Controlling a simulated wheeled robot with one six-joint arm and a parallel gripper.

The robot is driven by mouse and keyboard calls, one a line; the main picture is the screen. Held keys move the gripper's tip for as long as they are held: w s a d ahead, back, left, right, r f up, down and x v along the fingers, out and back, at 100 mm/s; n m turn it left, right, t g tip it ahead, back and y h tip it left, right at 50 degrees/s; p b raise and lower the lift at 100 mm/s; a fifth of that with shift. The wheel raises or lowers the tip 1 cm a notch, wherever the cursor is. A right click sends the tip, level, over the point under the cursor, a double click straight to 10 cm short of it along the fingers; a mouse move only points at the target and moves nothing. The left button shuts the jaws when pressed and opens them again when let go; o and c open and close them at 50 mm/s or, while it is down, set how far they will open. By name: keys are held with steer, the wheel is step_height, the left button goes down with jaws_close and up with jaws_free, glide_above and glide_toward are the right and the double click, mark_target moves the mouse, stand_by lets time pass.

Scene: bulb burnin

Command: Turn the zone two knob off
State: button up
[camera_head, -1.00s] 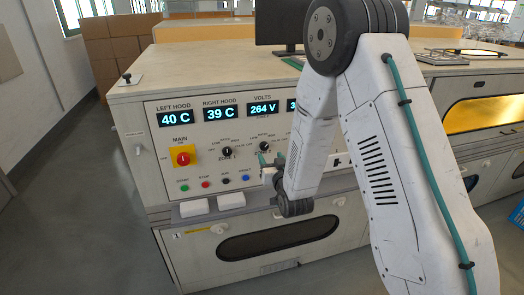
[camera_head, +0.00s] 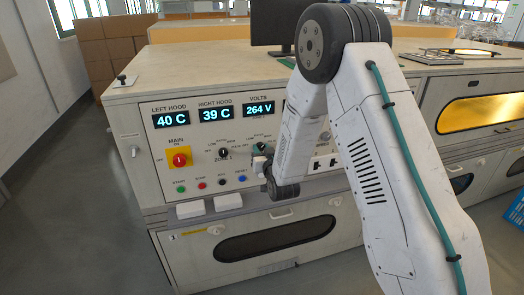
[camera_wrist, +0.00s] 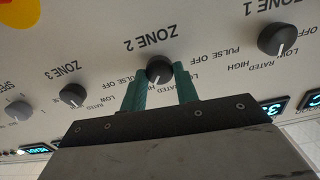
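The dark round zone 2 knob (camera_wrist: 160,69) sits under the upside-down "ZONE 2" label in the wrist view. Its white pointer mark points towards the bottom of that picture; which setting it meets is hard to read. My gripper (camera_wrist: 161,73) has its two green fingers on either side of this knob. The fingers look open, with the knob between their tips; whether they touch it I cannot tell.
The zone 1 knob (camera_wrist: 282,39) and the zone 3 knob (camera_wrist: 72,95) flank the fingers with some room between. The red main switch (camera_head: 180,160) and a row of small buttons are left of my gripper. Lit displays (camera_head: 214,114) sit above. White blocks (camera_head: 228,201) stick out below.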

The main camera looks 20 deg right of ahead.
steer(key=shift+n, duration=0.3)
steer(key=n, duration=0.5)
steer(key=shift+a, duration=0.1)
steer(key=n, duration=0.6)
steer(key=shift+f+n, duration=0.1)
steer(key=shift+n, duration=0.3)
steer(key=n, duration=0.5)
steer(key=shift+a+n, duration=0.1)
steer(key=shift+n, duration=0.2)
steer(key=n, duration=0.5)
steer(key=shift+f+n, duration=0.15)
steer(key=shift+n, duration=0.25)
steer(key=o, duration=1)
steer(key=shift+s, duration=0.1)
